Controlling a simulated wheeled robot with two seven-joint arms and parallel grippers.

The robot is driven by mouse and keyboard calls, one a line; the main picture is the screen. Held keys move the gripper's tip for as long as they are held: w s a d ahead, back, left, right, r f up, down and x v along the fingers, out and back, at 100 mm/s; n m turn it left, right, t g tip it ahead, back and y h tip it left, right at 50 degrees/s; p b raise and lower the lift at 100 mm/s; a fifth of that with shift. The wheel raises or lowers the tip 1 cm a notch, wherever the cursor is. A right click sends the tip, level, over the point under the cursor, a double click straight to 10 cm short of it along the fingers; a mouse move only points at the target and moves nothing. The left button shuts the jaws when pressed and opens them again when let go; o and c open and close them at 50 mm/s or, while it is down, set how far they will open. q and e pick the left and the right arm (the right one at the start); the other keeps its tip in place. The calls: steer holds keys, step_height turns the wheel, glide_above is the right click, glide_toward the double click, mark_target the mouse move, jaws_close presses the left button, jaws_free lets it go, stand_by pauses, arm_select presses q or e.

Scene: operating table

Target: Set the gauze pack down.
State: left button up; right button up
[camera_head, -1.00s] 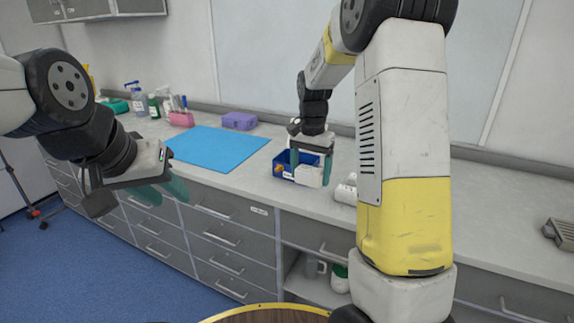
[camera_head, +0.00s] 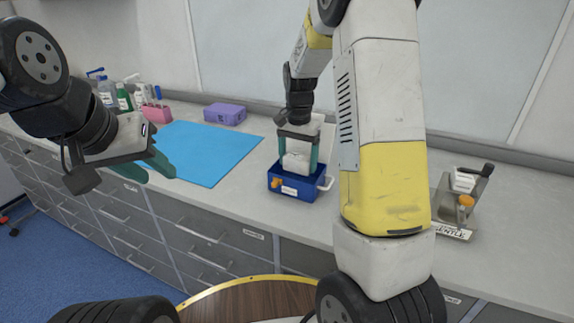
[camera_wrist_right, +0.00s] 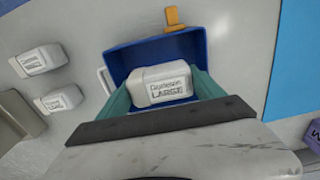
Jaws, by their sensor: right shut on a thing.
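The white gauze pack (camera_head: 296,163), with "LARGE" printed on it, is held between the green fingers of my right gripper (camera_head: 298,158). In the right wrist view the pack (camera_wrist_right: 161,85) sits across the fingers, over the opening of a blue bin (camera_wrist_right: 130,55). In the head view the pack is at the top of the blue bin (camera_head: 297,190); whether it touches the bin's floor is hidden.
Two more white packs (camera_wrist_right: 40,60) (camera_wrist_right: 59,98) lie on the counter beside the bin. A blue mat (camera_head: 208,150), a purple box (camera_head: 225,113) and several bottles stand left. A metal device with an orange knob (camera_head: 465,200) is at right. My right arm hides some counter.

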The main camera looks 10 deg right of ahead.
steer(key=shift+f, duration=2.75)
steer(key=shift+f, duration=0.2)
steer(key=o, duration=1.4)
steer(key=shift+r, duration=0.1)
